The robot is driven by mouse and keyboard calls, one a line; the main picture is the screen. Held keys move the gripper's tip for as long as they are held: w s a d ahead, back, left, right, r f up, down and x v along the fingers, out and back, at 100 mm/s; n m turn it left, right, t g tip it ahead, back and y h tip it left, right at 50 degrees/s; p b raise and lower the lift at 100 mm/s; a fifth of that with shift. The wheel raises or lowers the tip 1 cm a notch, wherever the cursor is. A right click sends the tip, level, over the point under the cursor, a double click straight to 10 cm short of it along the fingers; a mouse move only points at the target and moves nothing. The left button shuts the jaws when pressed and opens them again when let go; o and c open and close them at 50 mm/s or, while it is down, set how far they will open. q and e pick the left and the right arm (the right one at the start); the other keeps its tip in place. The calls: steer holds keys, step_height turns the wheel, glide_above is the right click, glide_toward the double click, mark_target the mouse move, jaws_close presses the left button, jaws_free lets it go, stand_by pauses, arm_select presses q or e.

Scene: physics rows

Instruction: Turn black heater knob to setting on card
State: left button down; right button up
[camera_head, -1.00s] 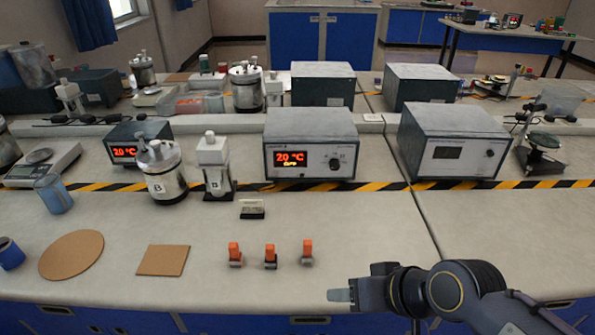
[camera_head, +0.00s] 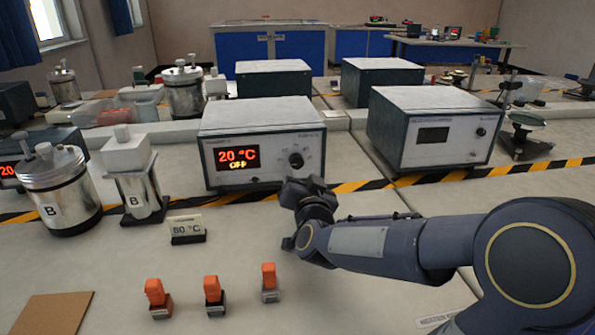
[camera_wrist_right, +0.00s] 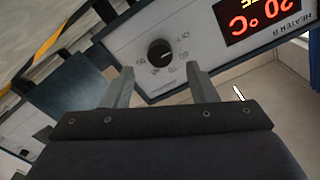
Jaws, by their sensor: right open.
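The heater box (camera_head: 262,143) stands behind the striped tape, its red display reading 20 °C and OFF. Its black knob (camera_head: 296,160) is on the front panel, right of the display. The knob also shows in the right wrist view (camera_wrist_right: 160,53), ahead of and between the fingers. My right gripper (camera_wrist_right: 163,80) is open and empty, apart from the knob; its fingers are hard to make out in the head view. The card (camera_head: 187,227) reads 80 °C and stands in front of the vessels marked B. My left gripper is not in view.
A metal vessel (camera_head: 58,188) and a square-topped container (camera_head: 134,175) stand left of the heater. A second box (camera_head: 432,130) with a dark display stands to the right. The bench centre between card and arm is clear.

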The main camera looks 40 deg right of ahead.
mark_target(297, 164)
steer(key=shift+x, duration=2.4)
steer(key=shift+c, duration=0.3)
